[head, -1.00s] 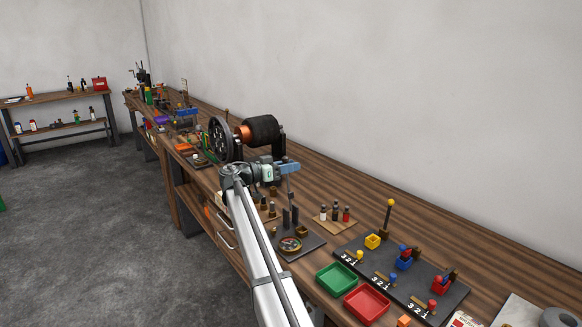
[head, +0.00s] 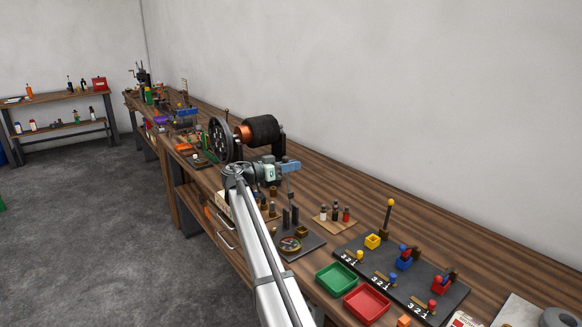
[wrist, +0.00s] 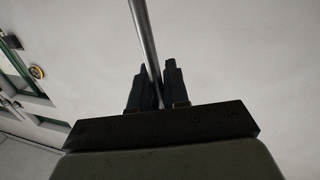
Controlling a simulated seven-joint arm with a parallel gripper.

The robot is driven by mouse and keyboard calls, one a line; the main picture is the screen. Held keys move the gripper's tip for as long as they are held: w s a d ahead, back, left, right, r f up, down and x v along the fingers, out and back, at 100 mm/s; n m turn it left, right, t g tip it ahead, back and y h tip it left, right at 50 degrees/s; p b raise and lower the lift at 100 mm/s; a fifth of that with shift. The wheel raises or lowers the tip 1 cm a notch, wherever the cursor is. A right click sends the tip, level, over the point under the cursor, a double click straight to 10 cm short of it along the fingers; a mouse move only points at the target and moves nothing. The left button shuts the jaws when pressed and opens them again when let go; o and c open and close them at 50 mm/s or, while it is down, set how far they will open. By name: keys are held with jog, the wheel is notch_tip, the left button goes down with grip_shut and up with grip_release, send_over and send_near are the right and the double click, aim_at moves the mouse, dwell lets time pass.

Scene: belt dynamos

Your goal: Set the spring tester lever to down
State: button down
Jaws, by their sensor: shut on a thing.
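My gripper (head: 291,168) is over the workbench, just in front of the large black and copper dynamo. In the wrist view my gripper (wrist: 158,68) is shut on a thin metal rod (wrist: 142,28), which runs between the two dark fingers and out of the top of the picture. The rod looks like the spring tester lever. In the head view a thin rod (head: 290,184) hangs below the gripper, above a dark base plate (head: 313,243) with two dark posts (head: 290,216) and a round dial (head: 290,245). Where the rod joins the tester is too small to tell.
The dynamo (head: 262,131) and its black wheel (head: 221,138) stand close behind the gripper.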

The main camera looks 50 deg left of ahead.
jog(key=shift+d, duration=0.1)
dwell(0.3)
jog(key=d+f+m+g, duration=0.1)
jog(key=d+f+m, duration=0.1)
jog(key=d+m, duration=0.7)
jog(key=shift+d+f+m+g+y, duration=0.15)
jog(key=shift+d+f+m+y, duration=0.4)
jog(key=shift+d+f+m, duration=1.2)
jog(key=shift+d+f+m+g+y, duration=0.1)
jog(key=shift+d+f+m+y, duration=0.55)
jog(key=shift+d+f, duration=1.25)
jog(key=shift+d+f+m+g+y, duration=0.15)
jog(key=shift+d+f+m+y, duration=0.35)
jog(key=shift+d+f+m, duration=1.35)
jog(key=shift+a+f+n, duration=0.65)
jog(key=shift+a+f, duration=0.05)
jog(key=shift+a, duration=0.15)
jog(key=c, duration=1.2)
grip_release()
jog(key=shift+s, duration=0.1)
